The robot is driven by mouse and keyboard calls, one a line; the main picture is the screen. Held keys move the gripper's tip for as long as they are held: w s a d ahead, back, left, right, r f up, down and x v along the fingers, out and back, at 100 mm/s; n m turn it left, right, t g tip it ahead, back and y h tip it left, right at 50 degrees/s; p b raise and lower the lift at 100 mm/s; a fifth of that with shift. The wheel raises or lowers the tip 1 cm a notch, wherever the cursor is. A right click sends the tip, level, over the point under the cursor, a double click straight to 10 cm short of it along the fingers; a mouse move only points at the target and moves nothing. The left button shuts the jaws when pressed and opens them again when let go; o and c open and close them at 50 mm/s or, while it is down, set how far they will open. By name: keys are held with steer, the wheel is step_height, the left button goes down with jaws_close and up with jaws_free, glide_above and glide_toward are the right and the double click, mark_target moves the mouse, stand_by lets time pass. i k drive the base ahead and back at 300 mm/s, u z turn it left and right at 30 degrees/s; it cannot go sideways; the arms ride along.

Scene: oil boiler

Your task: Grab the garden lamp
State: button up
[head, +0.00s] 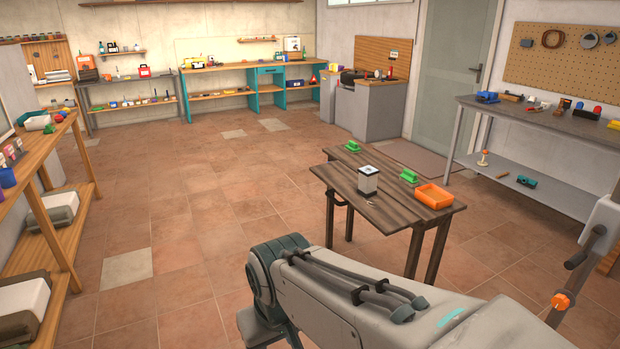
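A small lantern with a pale body and dark top and base, which looks like the garden lamp (368,181), stands upright near the middle of the dark wooden table (385,212). Its sides are not covered by anything. My arm crosses the lower right of the head view, in front of the table and apart from the lamp. Its far part bends down out of the picture, so my gripper is not visible.
On the same table are an orange tray (434,196) and two green objects (351,146) (409,178) close to the lamp. A grey workbench (535,185) stands at right and wooden shelving (62,235) at left. The tiled floor (190,205) between is clear.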

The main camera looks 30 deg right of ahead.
mark_target(368, 176)
steer(key=u, duration=0.2)
steer(key=i, duration=1.55)
steer(key=z, duration=0.3)
steer(key=i, duration=1.25)
steer(key=z, duration=1.75)
steer(key=i, duration=0.75)
steer(key=z, duration=0.7)
